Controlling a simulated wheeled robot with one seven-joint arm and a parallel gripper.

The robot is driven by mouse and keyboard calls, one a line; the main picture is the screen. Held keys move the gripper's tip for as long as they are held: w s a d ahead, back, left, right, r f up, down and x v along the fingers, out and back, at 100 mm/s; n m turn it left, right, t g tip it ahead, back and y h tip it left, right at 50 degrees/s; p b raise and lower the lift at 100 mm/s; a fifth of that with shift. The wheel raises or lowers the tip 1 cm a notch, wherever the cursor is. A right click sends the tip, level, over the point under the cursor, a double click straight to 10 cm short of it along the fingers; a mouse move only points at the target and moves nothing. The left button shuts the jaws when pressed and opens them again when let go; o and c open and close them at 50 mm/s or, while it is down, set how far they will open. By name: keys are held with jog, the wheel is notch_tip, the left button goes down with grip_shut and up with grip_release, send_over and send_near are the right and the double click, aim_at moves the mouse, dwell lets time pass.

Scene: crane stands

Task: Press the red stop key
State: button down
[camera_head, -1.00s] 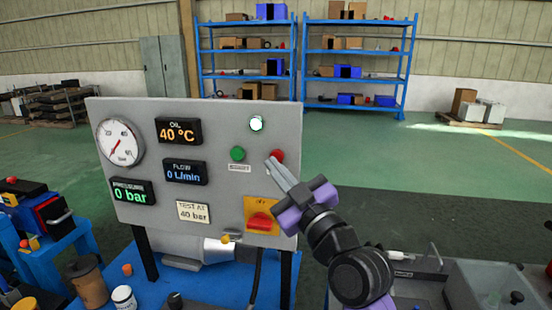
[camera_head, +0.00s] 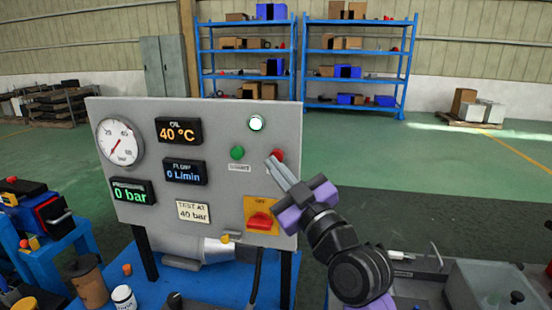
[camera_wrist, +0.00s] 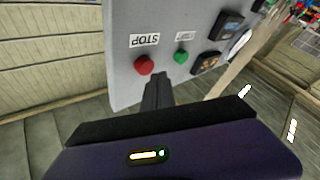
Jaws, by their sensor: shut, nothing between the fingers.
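The red stop key (camera_head: 278,155) is a round button on the right side of the grey panel (camera_head: 215,125), partly hidden behind my gripper in the head view. The wrist view shows the red key (camera_wrist: 144,64) whole, beside its STOP label (camera_wrist: 145,40). My gripper (camera_head: 270,163) is shut and empty. Its tips are close to the panel, just beside the red key. In the wrist view, the fingertips (camera_wrist: 158,78) lie slightly below and right of the key. Whether they touch the panel or key cannot be told.
A green button (camera_head: 237,153) sits left of the red key, and a white lamp (camera_head: 256,123) is above. A red rotary switch (camera_head: 260,220) on a yellow plate is below. A gauge (camera_head: 120,142) and several displays fill the panel's left. A blue bench (camera_head: 205,285) stands beneath.

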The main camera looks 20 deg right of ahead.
jog(key=shift+w+d, duration=0.2)
jog(key=shift+w, duration=0.1)
jog(key=shift+w+d+b, duration=0.35)
jog(key=shift+w+b, duration=0.05)
jog(key=shift+b, duration=0.15)
dwell(0.7)
dwell(0.4)
jog(key=shift+s+a, duration=0.55)
jog(key=shift+s, duration=0.2)
jog(key=shift+s+a+p, duration=0.55)
jog(key=shift+s+a, duration=0.2)
jog(key=shift+s, duration=0.3)
jog(key=shift+s+a+p, duration=0.5)
jog(key=shift+s+a, duration=0.25)
jog(key=shift+s, duration=0.25)
